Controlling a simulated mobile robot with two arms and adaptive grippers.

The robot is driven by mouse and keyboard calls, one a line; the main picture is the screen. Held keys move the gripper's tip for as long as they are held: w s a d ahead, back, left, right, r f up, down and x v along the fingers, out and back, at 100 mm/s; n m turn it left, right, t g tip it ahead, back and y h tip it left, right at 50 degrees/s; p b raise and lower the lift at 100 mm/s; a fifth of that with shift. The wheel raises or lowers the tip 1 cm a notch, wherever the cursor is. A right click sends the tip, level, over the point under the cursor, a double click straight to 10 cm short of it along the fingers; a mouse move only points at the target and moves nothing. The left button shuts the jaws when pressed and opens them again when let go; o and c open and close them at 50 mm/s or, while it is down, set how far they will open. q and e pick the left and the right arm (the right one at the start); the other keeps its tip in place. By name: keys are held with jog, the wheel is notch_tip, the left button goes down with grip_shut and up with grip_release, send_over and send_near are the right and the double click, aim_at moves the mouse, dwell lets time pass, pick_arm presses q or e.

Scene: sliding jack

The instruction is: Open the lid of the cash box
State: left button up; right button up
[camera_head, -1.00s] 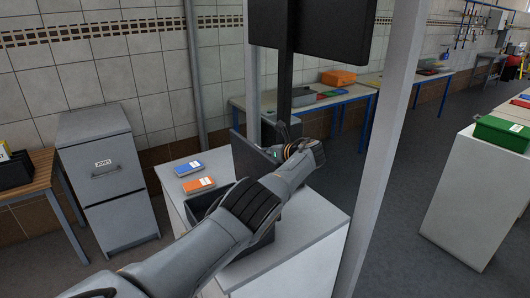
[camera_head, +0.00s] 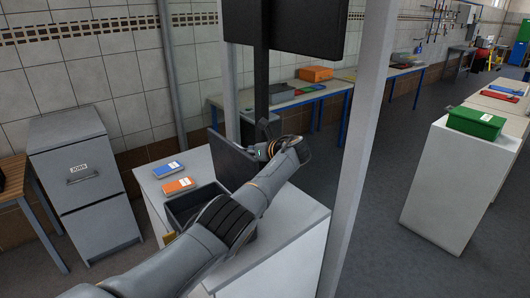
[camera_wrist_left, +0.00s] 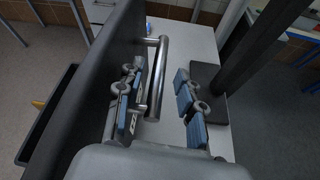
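The dark grey cash box (camera_head: 183,208) stands on a white cabinet, partly hidden behind my left forearm. Its lid (camera_head: 233,161) stands raised, roughly upright, and the open inside of the box shows. In the left wrist view the lid (camera_wrist_left: 88,75) is a large dark panel on the left, with a silver bar handle (camera_wrist_left: 157,75) on its outer face. My left gripper (camera_head: 266,151) is at the outer side of the lid. In the left wrist view its fingers (camera_wrist_left: 158,105) are apart, one on each side of the handle, with visible gaps. My right gripper is not in view.
A blue box (camera_head: 169,169) and an orange box (camera_head: 179,185) lie on the white cabinet (camera_head: 285,245) beside the cash box. A dark screen on a post (camera_head: 262,85) stands just behind the lid. A pale upright post (camera_head: 362,150) rises at the cabinet's right.

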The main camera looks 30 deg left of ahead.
pick_arm(q)
jog(key=v, duration=0.9)
jog(key=shift+s+d, duration=0.2)
